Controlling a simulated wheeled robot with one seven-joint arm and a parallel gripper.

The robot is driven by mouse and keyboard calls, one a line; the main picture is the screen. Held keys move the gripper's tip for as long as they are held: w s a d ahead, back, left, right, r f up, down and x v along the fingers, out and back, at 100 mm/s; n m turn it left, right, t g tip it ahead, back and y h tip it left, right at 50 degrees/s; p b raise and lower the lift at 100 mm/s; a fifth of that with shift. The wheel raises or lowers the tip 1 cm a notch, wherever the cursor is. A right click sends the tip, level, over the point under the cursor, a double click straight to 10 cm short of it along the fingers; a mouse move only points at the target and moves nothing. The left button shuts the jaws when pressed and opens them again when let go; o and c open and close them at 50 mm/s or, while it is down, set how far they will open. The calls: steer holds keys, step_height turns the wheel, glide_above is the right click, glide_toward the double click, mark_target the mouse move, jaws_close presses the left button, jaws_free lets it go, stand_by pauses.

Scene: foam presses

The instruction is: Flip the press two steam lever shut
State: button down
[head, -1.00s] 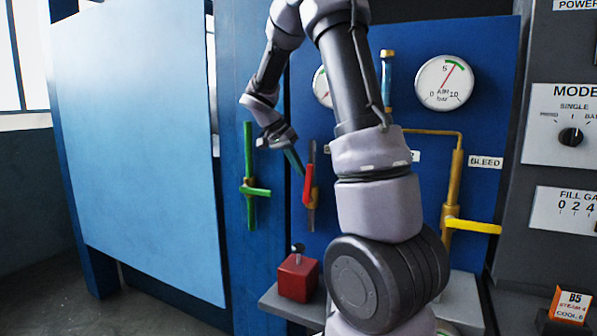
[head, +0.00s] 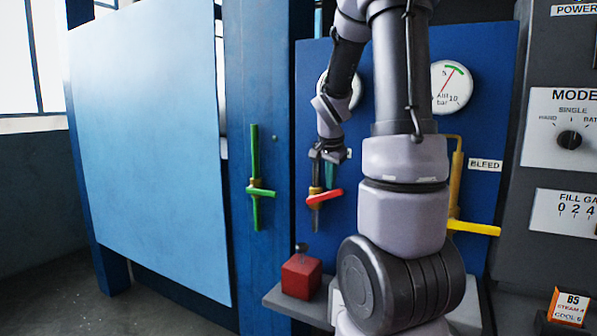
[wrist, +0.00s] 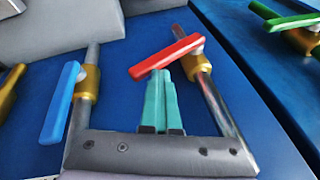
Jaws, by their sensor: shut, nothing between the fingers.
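A red lever (head: 325,196) on a vertical pipe sits crosswise to that pipe on the blue panel in the head view. It also shows in the wrist view (wrist: 167,54), swung out across its brass valve body. No label naming it as steam can be read. My gripper (head: 329,182) is right above the red lever in the head view. In the wrist view its teal fingers (wrist: 160,76) are shut together with nothing between them. Their tips are close beside the red handle; I cannot tell if they touch it.
A green lever (head: 262,193) is on the blue post to the left. A yellow lever (head: 473,228) sits below the BLEED label (head: 485,165). A blue lever (wrist: 62,101) shows in the wrist view. A red block (head: 301,276) stands on the ledge below.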

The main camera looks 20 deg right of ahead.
mark_target(339, 194)
steer(key=f, duration=0.1)
steer(key=s+d+f, duration=0.1)
steer(key=s+f, duration=0.1)
steer(key=shift+d+f, duration=0.25)
steer(key=shift+d, duration=0.05)
steer(key=shift+s+f, duration=0.45)
steer(key=shift+f, duration=0.25)
steer(key=r, duration=0.5)
steer(key=shift+w+d+r, duration=0.1)
steer(key=shift+w+d, duration=0.1)
steer(key=shift+w, duration=0.15)
steer(key=s+d+r, duration=0.1)
steer(key=s+r, duration=0.3)
steer(key=s, duration=0.4)
steer(key=shift+s+d, duration=0.35)
steer(key=shift+d, duration=0.05)
steer(key=shift+r, duration=0.15)
